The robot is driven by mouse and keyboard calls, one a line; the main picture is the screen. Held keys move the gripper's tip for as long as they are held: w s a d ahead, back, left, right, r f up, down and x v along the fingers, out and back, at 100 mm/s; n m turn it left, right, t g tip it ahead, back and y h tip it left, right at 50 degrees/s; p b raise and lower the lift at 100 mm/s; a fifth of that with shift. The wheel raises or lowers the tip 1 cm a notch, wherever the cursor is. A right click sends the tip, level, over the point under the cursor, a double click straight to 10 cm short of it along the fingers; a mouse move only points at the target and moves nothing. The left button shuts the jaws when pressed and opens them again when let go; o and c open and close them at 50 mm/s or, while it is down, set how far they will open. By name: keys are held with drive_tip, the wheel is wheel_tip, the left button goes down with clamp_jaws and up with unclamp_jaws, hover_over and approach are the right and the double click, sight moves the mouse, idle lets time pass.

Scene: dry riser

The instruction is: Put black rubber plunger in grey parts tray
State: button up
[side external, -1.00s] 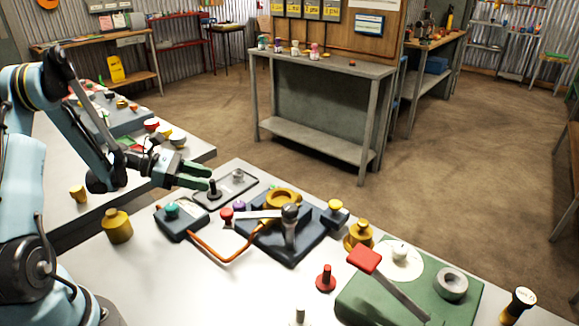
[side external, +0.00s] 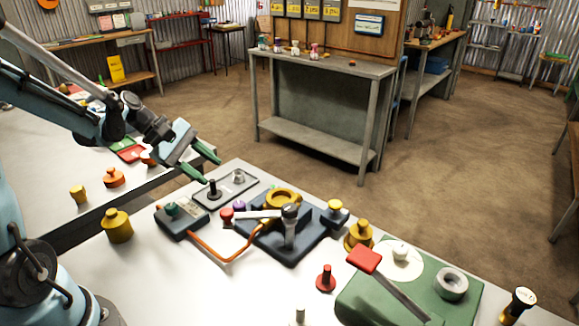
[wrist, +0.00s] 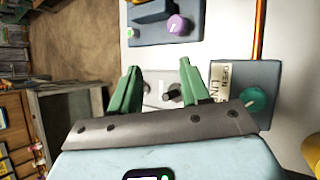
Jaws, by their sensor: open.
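The black rubber plunger (side external: 213,190) stands upright on the grey parts tray (side external: 228,188), near its left end in the side external view. A small light grey fitting (side external: 239,176) is at the tray's other end. My gripper (side external: 211,170) is open and empty, with green fingers tilted down just above and behind the plunger. In the wrist view, the tray (wrist: 153,82) shows between the open fingers (wrist: 160,68). A dark shape there looks like the plunger (wrist: 172,94), partly hidden by the gripper.
A dark box with a teal knob (side external: 172,210) stands close to the tray, with an orange hose (side external: 225,257) running from it. A dark blue fixture (side external: 290,250) with a yellow ring is to the right. A brass weight (side external: 117,225) stands at left.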

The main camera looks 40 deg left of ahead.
drive_tip(key=s+d+r+m+y, duration=0.2)
drive_tip(key=d+m, duration=0.3)
drive_tip(key=m, duration=0.4)
drive_tip(key=s+d+r+m+t+y, duration=0.1)
drive_tip(key=s+d+m+y, duration=0.3)
drive_tip(key=m, duration=0.5)
drive_tip(key=shift+s+d+r, duration=0.35)
drive_tip(key=shift+s+d, duration=0.2)
drive_tip(key=shift+d, duration=0.3)
drive_tip(key=shift+a, duration=0.1)
drive_tip(key=w+a+f+n+h, duration=0.2)
drive_tip(key=a+n+h, duration=0.1)
drive_tip(key=a+n, duration=0.3)
drive_tip(key=w+a+f+n+t+h, duration=0.1)
drive_tip(key=w+a+f+n+h, duration=0.1)
drive_tip(key=a+n, duration=0.4)
drive_tip(key=w+a+f+n+h, duration=0.2)
drive_tip(key=a+n, duration=0.4)
drive_tip(key=n, duration=0.6)
drive_tip(key=shift+a+f+n+h, duration=0.15)
drive_tip(key=shift+f+n+h, duration=0.15)
drive_tip(key=shift+h, duration=0.6)
